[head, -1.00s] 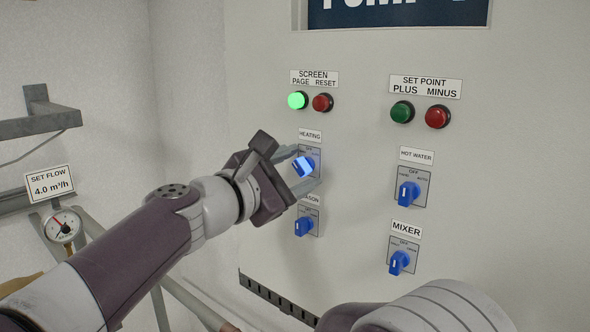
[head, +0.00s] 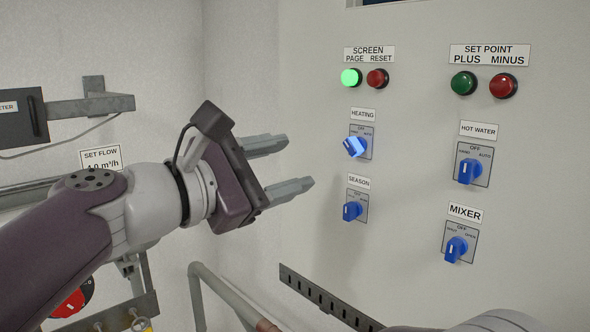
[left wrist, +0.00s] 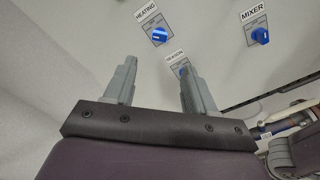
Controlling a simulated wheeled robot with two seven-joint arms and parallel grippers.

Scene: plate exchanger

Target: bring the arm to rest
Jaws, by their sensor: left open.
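My left gripper (head: 290,165) is open and empty, in front of the panel and left of the heating knob (head: 355,147), apart from it. The heating knob is blue, tilted, and lit on its face. The season knob (head: 352,210) is just below it. In the left wrist view both fingers (left wrist: 155,90) stand apart with nothing between them; the heating knob (left wrist: 159,36) shows beyond, and the right finger partly hides the season knob (left wrist: 181,71).
The panel (head: 410,170) also carries the hot water knob (head: 469,170), the mixer knob (head: 455,248), a lit green button (head: 351,78) and other buttons. A slotted rail (head: 325,300) runs below. Pipes (head: 215,290) and a metal bracket (head: 90,107) stand at the left.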

